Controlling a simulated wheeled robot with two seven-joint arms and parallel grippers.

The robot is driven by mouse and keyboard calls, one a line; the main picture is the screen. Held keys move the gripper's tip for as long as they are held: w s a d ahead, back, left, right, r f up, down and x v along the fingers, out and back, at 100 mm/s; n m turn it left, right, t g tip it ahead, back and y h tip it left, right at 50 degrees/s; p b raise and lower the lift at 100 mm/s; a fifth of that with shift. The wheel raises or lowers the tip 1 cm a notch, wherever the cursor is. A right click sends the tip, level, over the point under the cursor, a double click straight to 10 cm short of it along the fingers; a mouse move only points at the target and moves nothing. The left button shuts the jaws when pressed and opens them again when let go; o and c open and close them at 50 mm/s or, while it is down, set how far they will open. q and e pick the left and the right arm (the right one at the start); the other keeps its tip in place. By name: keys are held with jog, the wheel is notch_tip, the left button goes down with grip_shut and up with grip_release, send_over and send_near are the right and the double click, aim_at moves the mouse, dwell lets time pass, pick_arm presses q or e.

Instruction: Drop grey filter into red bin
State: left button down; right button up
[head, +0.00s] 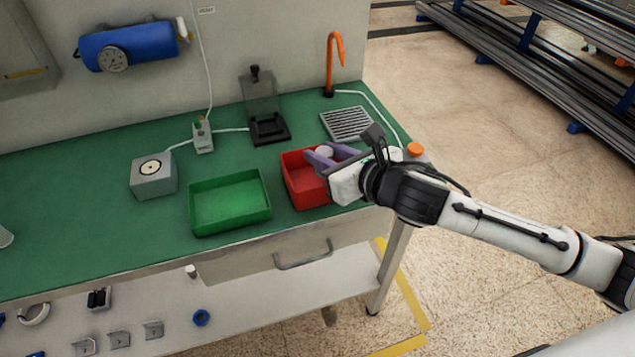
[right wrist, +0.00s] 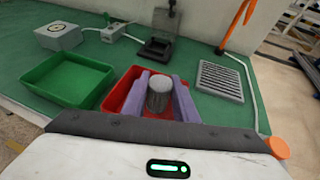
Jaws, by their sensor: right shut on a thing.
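The grey filter (right wrist: 160,94) is a small ribbed cylinder with a pale top, and its top also shows in the head view (head: 324,151). My right gripper (head: 322,158) is shut on it, with the purple fingers on either side of it in the right wrist view (right wrist: 159,97). The red bin (head: 293,181) is a shallow open tray on the green bench. The gripper and filter are over the bin in the head view; how high the filter is above its floor I cannot tell. The bin also shows behind the fingers in the right wrist view (right wrist: 121,92). My left gripper is not in view.
A green bin (head: 230,203) stands left of the red one. A grey box (head: 153,176), a black stand (head: 266,127), a slotted grille (head: 347,124) and an orange hook (head: 333,60) are around the back. The bench's left part is mostly clear.

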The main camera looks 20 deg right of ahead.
jog(key=shift+f, duration=0.1)
jog(key=o, duration=1.1)
jog(key=v, duration=1)
jog(key=shift+s, duration=0.15)
